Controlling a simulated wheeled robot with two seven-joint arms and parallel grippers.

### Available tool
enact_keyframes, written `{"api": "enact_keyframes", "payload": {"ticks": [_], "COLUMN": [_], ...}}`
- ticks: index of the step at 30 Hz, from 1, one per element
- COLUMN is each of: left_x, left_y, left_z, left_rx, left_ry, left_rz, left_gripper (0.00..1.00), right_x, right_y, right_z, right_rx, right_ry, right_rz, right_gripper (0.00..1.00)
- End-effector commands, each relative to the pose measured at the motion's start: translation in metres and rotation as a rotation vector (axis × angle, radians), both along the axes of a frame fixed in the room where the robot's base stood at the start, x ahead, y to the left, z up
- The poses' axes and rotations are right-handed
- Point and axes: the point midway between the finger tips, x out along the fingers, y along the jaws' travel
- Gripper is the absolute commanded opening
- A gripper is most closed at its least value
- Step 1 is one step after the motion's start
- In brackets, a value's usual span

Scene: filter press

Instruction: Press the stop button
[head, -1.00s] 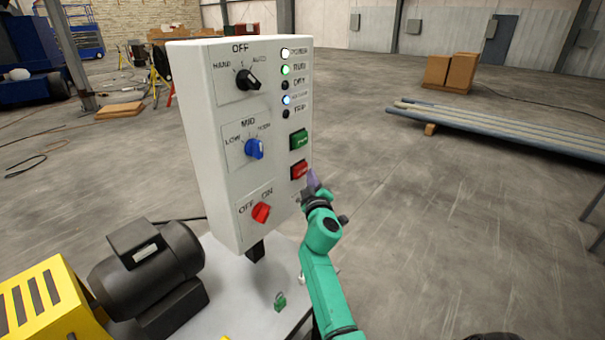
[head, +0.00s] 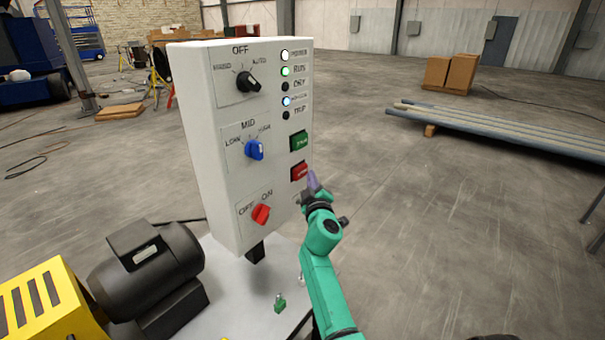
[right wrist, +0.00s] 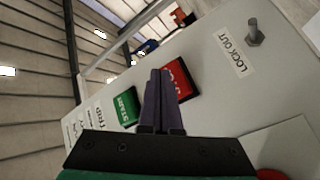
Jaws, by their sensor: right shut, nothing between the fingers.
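The red stop button (head: 299,171) sits on the right side of the white control box's front, below the green start button (head: 298,141). My right gripper (head: 312,177) has its purple fingers shut and empty, just to the right of the stop button in the head view. In the right wrist view, the shut fingertips (right wrist: 160,73) overlap the left part of the red stop button (right wrist: 182,80) and hide some of its lettering. I cannot tell whether they touch it. The green start button (right wrist: 124,107) is left of the fingers. My left gripper is not in view.
The box (head: 218,200) also carries a black knob (head: 247,81), a blue knob (head: 254,149) and a red switch (head: 261,213). The white, green and blue lamps are lit. A dark motor (head: 150,265) stands at lower left. A lock-out post (right wrist: 254,33) sticks out from the panel.

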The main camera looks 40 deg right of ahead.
Motion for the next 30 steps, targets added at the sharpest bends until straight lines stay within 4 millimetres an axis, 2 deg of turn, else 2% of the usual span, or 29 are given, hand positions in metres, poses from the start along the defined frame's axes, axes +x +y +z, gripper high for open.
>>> {"api": "enact_keyframes", "payload": {"ticks": [21,30], "left_x": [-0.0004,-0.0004], "left_y": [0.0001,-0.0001], "left_z": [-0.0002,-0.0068], "left_rx": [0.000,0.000], "left_ry": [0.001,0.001], "left_rz": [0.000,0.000], "left_gripper": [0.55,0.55], "right_x": [0.0001,0.0082], "right_y": [0.0000,0.0024], "right_z": [-0.0001,-0.0001], "right_rx": [0.000,0.001], "right_ry": [0.000,-0.001], "right_rz": [0.000,0.001], "right_gripper": [0.00,0.00]}}
